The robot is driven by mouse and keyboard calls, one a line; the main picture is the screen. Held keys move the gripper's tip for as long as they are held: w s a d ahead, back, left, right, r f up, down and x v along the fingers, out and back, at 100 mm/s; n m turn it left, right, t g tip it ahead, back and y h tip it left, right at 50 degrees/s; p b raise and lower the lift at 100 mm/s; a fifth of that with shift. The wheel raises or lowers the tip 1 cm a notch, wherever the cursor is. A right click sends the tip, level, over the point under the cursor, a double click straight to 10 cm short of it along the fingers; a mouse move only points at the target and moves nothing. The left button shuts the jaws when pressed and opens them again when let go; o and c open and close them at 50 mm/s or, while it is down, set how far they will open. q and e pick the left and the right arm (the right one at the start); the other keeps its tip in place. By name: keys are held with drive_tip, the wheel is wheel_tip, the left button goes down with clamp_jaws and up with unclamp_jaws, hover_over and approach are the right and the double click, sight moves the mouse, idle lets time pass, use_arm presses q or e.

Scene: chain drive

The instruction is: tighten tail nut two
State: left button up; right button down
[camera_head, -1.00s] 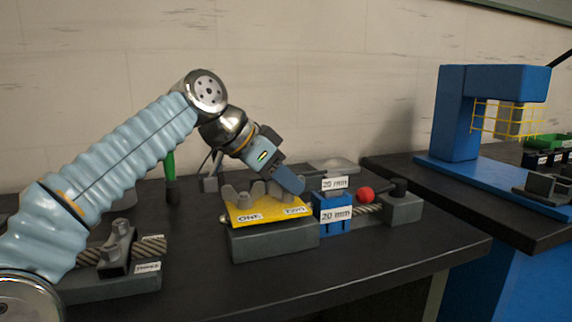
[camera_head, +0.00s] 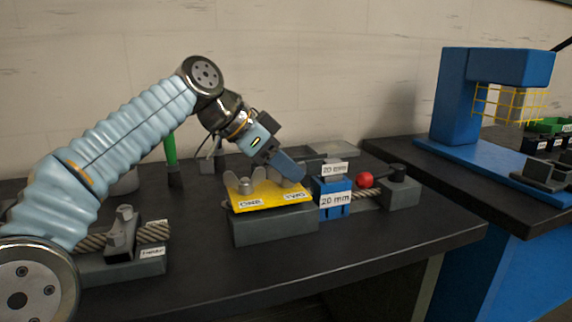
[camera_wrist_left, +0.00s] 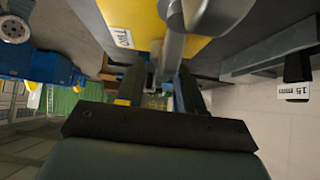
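The yellow plate (camera_head: 270,201), labelled ONE and TWO, lies on a dark grey block (camera_head: 272,226) on the bench. A grey wing nut (camera_head: 245,186) stands at the ONE end. In the left wrist view, a grey winged part (camera_wrist_left: 190,22) stands by the TWO label. Part of it reaches towards the space between my left fingers (camera_wrist_left: 163,88), which stand apart. Contact cannot be told. My right gripper is not in view.
A blue block (camera_head: 332,198) marked 20 mm stands right beside the plate. A red ball (camera_head: 365,180) and a grey block (camera_head: 401,192) are beyond it. A fixture with thick rope (camera_head: 122,236) is at the left. The bench front is clear.

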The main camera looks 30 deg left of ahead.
use_arm(q)
drive_tip(key=p+v, duration=0.1)
drive_tip(key=v, duration=1.2)
drive_tip(key=shift+s+a+r, duration=0.2)
drive_tip(key=shift+r, duration=0.1)
